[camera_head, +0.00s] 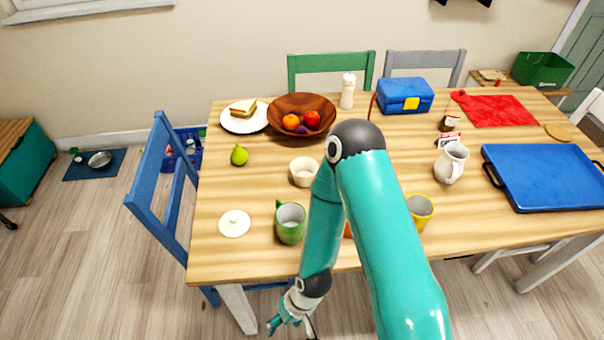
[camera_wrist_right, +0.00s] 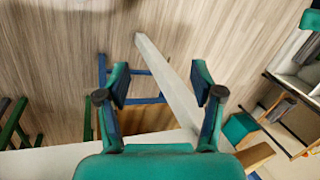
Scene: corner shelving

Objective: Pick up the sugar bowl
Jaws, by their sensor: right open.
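A small cream bowl (camera_head: 304,172), which looks like the sugar bowl, stands upright and open on the wooden table, left of the middle. A round cream lid with a knob (camera_head: 235,223) lies apart from it on the table, to the front left. My right gripper (camera_head: 284,325) is in front of the table's near edge, well away from the bowl. In the right wrist view its fingers (camera_wrist_right: 160,94) are spread with nothing between them. The bowl is not seen in that view. My left gripper is not in view.
A green mug (camera_head: 290,223) stands in front of the bowl, a green pear (camera_head: 239,155) left of it and a brown fruit bowl (camera_head: 279,107) behind it. A yellow mug (camera_head: 421,210) and white jug (camera_head: 451,162) stand right. My right arm hides part of the table.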

